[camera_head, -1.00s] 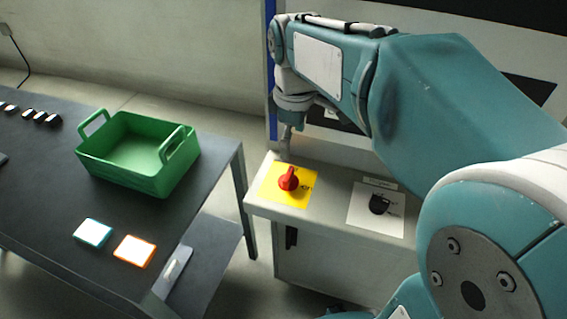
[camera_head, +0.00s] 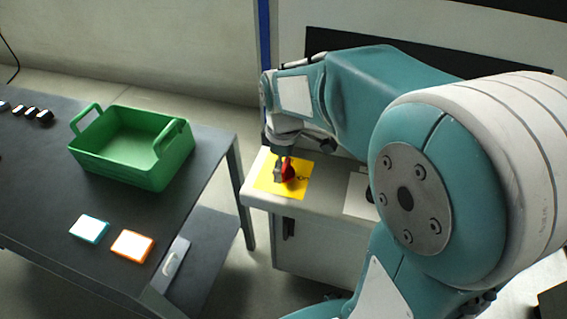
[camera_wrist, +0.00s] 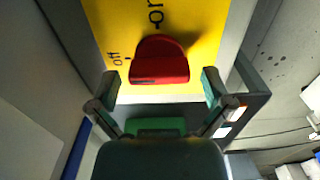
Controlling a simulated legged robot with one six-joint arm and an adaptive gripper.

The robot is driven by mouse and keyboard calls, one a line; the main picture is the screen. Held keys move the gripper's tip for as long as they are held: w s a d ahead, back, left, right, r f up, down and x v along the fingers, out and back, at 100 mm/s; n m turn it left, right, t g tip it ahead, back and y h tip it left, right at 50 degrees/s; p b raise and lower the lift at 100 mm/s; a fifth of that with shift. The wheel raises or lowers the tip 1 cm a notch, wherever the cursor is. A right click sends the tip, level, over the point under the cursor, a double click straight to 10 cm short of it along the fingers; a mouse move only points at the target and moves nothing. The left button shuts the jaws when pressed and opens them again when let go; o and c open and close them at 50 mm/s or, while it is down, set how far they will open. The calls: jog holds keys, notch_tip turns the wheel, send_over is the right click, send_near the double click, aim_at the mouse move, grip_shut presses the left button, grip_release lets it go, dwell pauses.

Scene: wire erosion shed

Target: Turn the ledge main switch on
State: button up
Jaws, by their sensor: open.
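The ledge main switch is a red rotary knob (camera_wrist: 159,62) on a yellow plate (camera_wrist: 205,25) with printed "off" and "on" marks; the wrist view shows both marks. In the head view the red knob (camera_head: 288,168) sits on its yellow plate (camera_head: 300,188) on the ledge, partly hidden by my gripper (camera_head: 281,174). In the wrist view my gripper (camera_wrist: 160,88) is open, one finger to each side of the knob. The fingers look apart from the knob. Whether the tips are level with it, I cannot tell.
A white plate (camera_head: 358,198) lies right of the yellow one on the grey ledge (camera_head: 325,212), partly behind my arm. A dark table (camera_head: 50,195) at left holds a green basket (camera_head: 120,173), a teal-edged block (camera_head: 89,228) and an orange-edged block (camera_head: 132,246).

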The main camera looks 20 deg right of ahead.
jog(key=shift+d, duration=0.1)
jog(key=c, duration=1)
jog(key=shift+m, duration=0.4)
jog(key=m, duration=0.3)
jog(key=shift+m, duration=0.4)
jog(key=m, duration=0.4)
jog(key=shift+s+m, duration=0.1)
jog(key=shift+m, duration=0.2)
jog(key=m, duration=0.4)
jog(key=shift+f, duration=0.1)
jog(key=m, duration=0.4)
jog(key=shift+m, duration=0.3)
